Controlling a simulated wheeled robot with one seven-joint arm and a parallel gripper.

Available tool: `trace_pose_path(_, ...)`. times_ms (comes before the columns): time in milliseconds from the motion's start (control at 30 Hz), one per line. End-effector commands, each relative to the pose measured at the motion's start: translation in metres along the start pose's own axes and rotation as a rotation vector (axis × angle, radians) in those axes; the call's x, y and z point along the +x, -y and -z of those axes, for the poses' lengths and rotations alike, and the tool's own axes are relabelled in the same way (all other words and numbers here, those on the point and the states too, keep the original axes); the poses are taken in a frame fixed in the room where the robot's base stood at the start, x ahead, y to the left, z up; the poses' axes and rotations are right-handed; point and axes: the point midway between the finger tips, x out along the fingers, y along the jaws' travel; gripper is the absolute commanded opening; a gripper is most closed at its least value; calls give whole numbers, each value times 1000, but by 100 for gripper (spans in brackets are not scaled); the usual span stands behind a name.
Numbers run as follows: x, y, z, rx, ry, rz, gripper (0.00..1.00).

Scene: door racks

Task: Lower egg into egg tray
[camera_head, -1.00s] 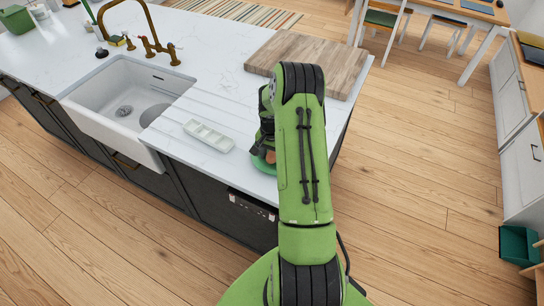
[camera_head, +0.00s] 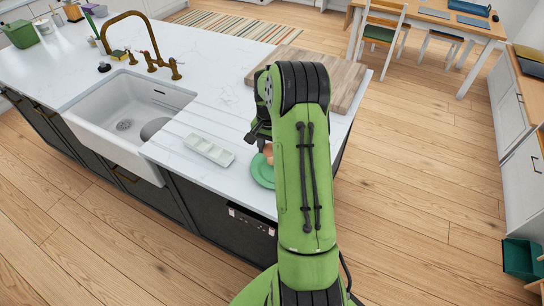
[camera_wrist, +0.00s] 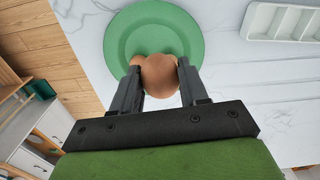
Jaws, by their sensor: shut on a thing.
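My gripper (camera_wrist: 160,84) is shut on a brown egg (camera_wrist: 160,75), with one dark finger on each side of it. In the head view the egg (camera_head: 268,153) shows partly beside my arm, which hides much of the gripper. The egg is over a round green plate (camera_wrist: 124,35), also in the head view (camera_head: 262,174). Brown edges behind the held egg look like other eggs on the plate, mostly hidden. The white egg tray (camera_head: 209,150) lies on the counter left of the plate. Its visible compartments look empty, and it shows at top right of the wrist view (camera_wrist: 270,38).
The white counter (camera_head: 190,185) is clear between plate and tray. A sink (camera_head: 120,105) with a brass faucet (camera_head: 150,45) lies left of the tray. A wooden board (camera_head: 340,75) lies behind my gripper. Wood floor is open to the right.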

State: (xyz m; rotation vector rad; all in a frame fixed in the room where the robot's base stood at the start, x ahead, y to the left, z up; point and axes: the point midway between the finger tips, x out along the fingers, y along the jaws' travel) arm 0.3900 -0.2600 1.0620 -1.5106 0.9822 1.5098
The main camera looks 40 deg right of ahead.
Motion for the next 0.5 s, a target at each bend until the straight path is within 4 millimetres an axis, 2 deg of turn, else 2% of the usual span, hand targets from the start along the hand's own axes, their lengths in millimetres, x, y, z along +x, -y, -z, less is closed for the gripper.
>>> trace_pose_path(100,-17,22,0,-4,0,1,33)
trace_pose_path(300,-29,67,0,-5,1,1,33)
trace_pose_path(500,-16,112,0,-4,1,0,33)
